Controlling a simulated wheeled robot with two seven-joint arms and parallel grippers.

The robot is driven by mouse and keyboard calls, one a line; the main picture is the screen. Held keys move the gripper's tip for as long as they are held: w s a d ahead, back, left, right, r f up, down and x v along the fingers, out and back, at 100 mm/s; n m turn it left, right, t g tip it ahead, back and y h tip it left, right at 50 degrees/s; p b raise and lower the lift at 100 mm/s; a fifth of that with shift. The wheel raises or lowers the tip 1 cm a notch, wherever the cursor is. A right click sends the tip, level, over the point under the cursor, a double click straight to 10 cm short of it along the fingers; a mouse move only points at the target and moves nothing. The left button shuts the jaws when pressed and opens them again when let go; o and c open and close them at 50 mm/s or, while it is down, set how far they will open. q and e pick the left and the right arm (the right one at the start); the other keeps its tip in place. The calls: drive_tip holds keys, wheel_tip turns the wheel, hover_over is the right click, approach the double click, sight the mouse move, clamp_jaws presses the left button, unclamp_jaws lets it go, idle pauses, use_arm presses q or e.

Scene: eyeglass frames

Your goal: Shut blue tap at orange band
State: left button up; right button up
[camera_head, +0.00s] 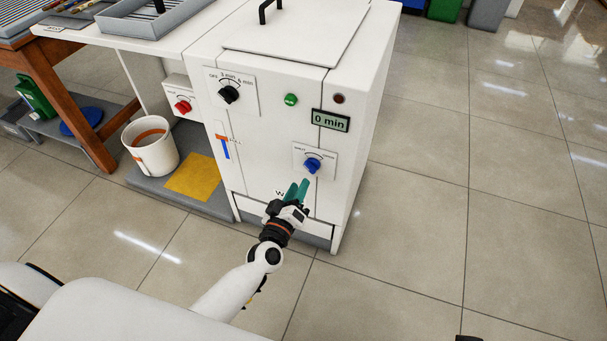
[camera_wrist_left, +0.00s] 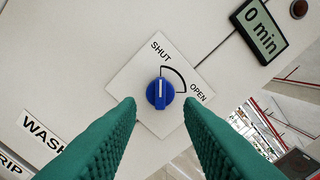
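The blue tap (camera_head: 312,164) is a knob on a white plate, low on the front of the white machine. In the left wrist view the blue tap (camera_wrist_left: 160,93) has its white line pointing up, at the SHUT end of the arc. A gauge (camera_head: 224,147) left of it shows a blue column below an orange band (camera_head: 221,138) near the FULL label. My left gripper (camera_head: 297,190) is in front of and below the tap. In the left wrist view its green fingers (camera_wrist_left: 160,115) are apart, with the tap showing between them and no contact visible.
A white bucket (camera_head: 150,146) with an orange stripe stands left of the machine, beside a yellow mat (camera_head: 194,177). Black (camera_head: 229,94) and red (camera_head: 183,106) knobs and a "0 min" display (camera_head: 331,120) are nearby. The floor (camera_head: 430,220) to the right is clear.

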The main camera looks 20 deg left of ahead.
use_arm(q)
drive_tip(key=s, duration=0.6)
drive_tip(key=shift+p, duration=0.3)
